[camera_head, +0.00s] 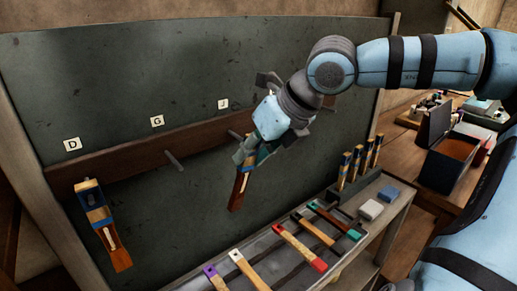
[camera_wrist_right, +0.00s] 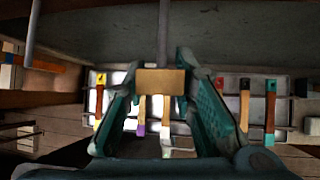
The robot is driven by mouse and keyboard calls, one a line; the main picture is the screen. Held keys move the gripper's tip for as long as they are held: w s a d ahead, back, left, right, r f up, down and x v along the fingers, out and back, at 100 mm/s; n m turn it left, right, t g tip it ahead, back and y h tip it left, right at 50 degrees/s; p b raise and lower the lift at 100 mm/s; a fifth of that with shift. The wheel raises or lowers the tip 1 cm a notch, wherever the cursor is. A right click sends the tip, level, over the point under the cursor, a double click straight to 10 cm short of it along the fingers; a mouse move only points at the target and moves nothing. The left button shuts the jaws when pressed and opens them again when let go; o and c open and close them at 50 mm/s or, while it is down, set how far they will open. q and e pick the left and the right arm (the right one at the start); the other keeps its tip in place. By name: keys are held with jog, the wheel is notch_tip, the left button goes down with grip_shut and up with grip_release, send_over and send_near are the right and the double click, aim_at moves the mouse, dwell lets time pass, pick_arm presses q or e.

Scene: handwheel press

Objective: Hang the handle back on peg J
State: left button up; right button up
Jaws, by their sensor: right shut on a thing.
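In the head view, my right gripper (camera_head: 251,152) is shut on a wooden handle (camera_head: 240,190), whose brown lower part hangs slightly tilted below the fingers, in front of the board. Peg J (camera_head: 234,134) sticks out of the brown rail under the J label (camera_head: 223,104), right beside the gripper. In the right wrist view, the handle's tan end (camera_wrist_right: 160,82) sits between the teal fingers, and a grey peg (camera_wrist_right: 163,35) lines up with it. I cannot tell whether the handle touches the peg. My left gripper is not in view.
Peg G (camera_head: 174,160) is bare. Another handle (camera_head: 103,228) hangs under the D label (camera_head: 72,144). Below the board, a tray (camera_head: 293,278) holds several coloured-ended handles. A rack of upright tools (camera_head: 359,165) and a dark open box (camera_head: 452,150) stand at right.

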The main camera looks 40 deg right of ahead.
jog(key=shift+w+d+r+p, duration=0.1)
jog(key=shift+w+p, duration=0.75)
jog(key=shift+w, duration=1)
jog(key=shift+f, duration=0.4)
